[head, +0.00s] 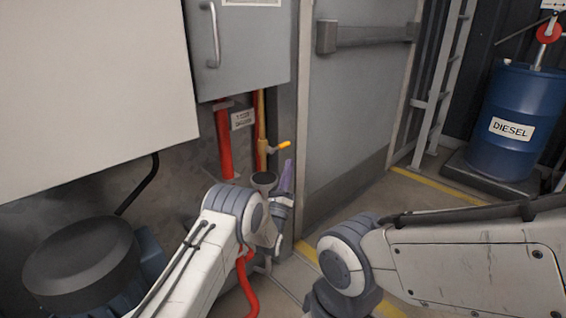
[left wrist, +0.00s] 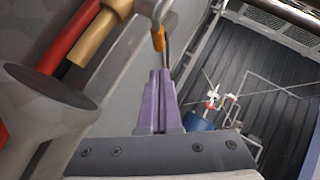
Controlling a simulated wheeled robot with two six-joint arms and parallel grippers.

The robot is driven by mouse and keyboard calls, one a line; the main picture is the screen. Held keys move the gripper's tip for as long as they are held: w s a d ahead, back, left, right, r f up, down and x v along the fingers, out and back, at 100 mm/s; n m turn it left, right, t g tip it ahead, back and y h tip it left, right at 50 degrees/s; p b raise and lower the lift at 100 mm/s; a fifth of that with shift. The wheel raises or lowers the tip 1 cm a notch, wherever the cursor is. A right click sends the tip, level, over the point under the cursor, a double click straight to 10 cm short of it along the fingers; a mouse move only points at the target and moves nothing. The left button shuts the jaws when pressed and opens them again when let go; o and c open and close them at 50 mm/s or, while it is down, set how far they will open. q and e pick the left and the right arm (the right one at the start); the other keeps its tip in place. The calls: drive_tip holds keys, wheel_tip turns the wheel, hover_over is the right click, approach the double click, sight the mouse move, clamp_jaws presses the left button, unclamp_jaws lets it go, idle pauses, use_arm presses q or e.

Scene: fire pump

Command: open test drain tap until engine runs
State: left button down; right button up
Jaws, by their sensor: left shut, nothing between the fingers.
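The test drain tap (head: 267,150) sits on a yellow pipe (head: 260,112) below the grey cabinet. Its orange lever (head: 285,145) sticks out to the right; the lever's end also shows in the left wrist view (left wrist: 158,41). My left gripper (head: 289,164) has purple fingers, which are shut and empty. They point up just below the lever's end; I cannot tell if they touch it. In the left wrist view the fingertips (left wrist: 160,74) are close together. My right gripper is outside the picture.
A red pipe (head: 223,142) and a small sign (head: 243,120) are left of the tap. A grey door (head: 355,100) is to the right. A blue diesel drum (head: 515,105) stands at the far right. A black, blue-sided machine (head: 85,262) is at lower left.

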sight(279, 147)
use_arm(q)
drive_tip(key=shift+w+a+r, duration=0.3)
drive_tip(key=shift+a+r, duration=0.05)
drive_tip(key=shift+r, duration=0.3)
drive_tip(key=shift+w+a+r, duration=0.25)
drive_tip(key=shift+a+r, duration=0.05)
drive_tip(key=shift+r, duration=0.35)
drive_tip(key=shift+a, duration=0.15)
